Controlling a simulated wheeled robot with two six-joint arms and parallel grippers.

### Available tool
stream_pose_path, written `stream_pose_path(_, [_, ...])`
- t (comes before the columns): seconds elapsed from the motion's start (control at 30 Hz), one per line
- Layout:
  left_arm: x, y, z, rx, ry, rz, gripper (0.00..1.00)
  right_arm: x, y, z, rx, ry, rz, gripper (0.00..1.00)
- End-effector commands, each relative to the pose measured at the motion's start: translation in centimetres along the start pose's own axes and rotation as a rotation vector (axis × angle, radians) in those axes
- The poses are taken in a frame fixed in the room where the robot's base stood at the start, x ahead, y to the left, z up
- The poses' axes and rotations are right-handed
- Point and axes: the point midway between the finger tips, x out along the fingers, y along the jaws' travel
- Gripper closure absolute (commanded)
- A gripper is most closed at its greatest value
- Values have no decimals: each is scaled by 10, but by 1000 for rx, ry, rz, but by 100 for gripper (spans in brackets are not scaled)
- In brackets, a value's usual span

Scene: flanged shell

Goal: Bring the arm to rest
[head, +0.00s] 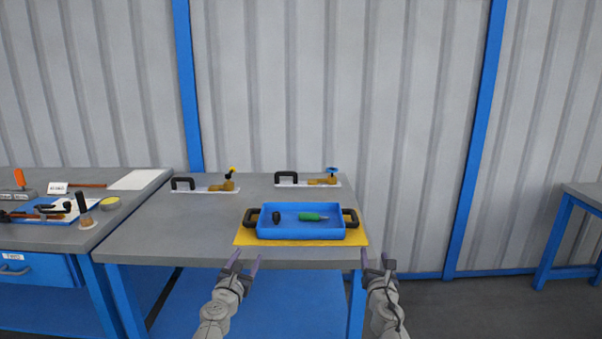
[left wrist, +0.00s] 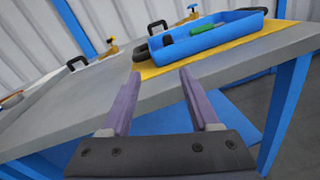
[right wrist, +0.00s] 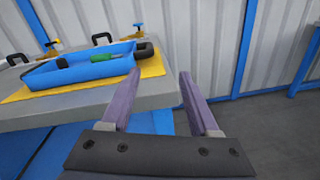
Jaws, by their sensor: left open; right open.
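My left gripper (head: 244,263) is open and empty, just in front of the table's front edge. Its two purple fingers stand apart in the left wrist view (left wrist: 158,92). My right gripper (head: 378,262) is open and empty, in front of the table's right front corner. Its fingers stand apart in the right wrist view (right wrist: 160,92). Neither gripper touches anything. A blue tray (head: 300,234) with a black handle at each end sits on a yellow mat (head: 243,237). It holds a green-handled tool (head: 312,216) and a small black part (head: 277,217).
Two white plates with black handles and brass fittings, the left one (head: 205,188) and right one (head: 300,182), lie at the table's back. A second bench (head: 60,247) with tools adjoins on the left. Another table (head: 588,194) stands far right. Floor at right is clear.

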Motion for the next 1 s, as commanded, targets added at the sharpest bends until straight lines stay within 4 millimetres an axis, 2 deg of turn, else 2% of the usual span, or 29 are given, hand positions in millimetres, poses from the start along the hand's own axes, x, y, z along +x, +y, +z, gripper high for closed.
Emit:
stream_pose_path(0.03, [-1,-9,9,49,-1,-33,38,-2,1,7,47,0,-18,38])
stream_pose_path(0.17, [-5,-38,23,222,-4,-139,38,-7,-2,17,208,2,-89,38])
stream_pose_path(0.37, [-26,-105,44,626,-26,-400,38,-25,-7,28,587,17,-270,38])
stream_pose_path(0.47, [-50,-145,49,913,-53,-598,38,-43,-8,26,850,36,-418,38])
stream_pose_path(0.5, [-64,-162,50,1051,-70,-699,38,-55,-6,24,974,47,-497,38])
stream_pose_path(0.57, [-91,-182,47,1274,-102,-872,38,-77,0,17,1167,66,-639,38])
stream_pose_path(0.6, [-110,-192,43,1422,-127,-996,38,-95,6,10,1293,79,-748,38])
stream_pose_path(0.67, [-142,-198,36,1629,-168,-1188,38,-125,18,-2,1459,97,-923,38])
stream_pose_path(0.7, [-162,-198,31,1751,-196,-1318,38,-147,28,-9,1550,107,-1045,38])
stream_pose_path(0.8, [-209,-183,24,1991,-263,-1634,38,-202,56,-23,1707,119,-1349,38])
stream_pose_path(0.9, [-242,-162,24,2125,-312,-1888,38,-249,80,-28,1767,114,-1593,38])
stream_pose_path(1.0, [-263,-144,26,2189,-342,-2074,38,-281,96,-28,1778,102,-1765,38])
